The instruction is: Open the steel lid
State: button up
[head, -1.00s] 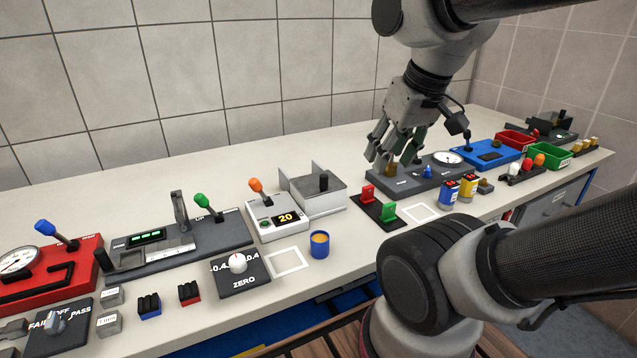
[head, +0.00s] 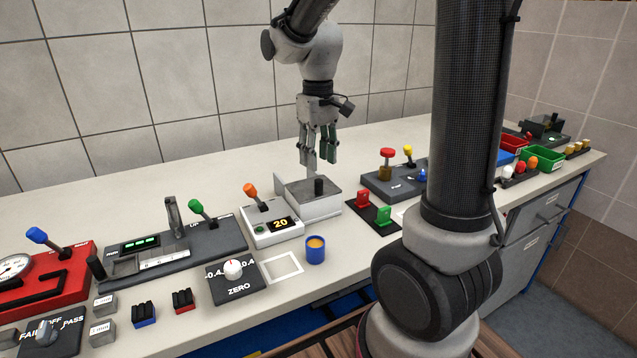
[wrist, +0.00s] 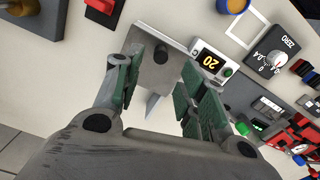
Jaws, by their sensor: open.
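My gripper (head: 321,160) is open and empty, fingers pointing down, above the back part of the box and apart from the knob. In the wrist view my gripper (wrist: 160,78) partly covers the lid's sides.
A white unit (head: 273,224) with an orange lever and a "20" display stands close left of the box. A blue cup (head: 316,249) stands in front. The bench behind is clear.

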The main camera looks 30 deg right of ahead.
aim_at(319, 180)
notch_tip(319, 180, down, 7)
jog(key=shift+s+f, duration=0.1)
jog(key=shift+f, duration=0.1)
dwell(0.3)
grip_shut()
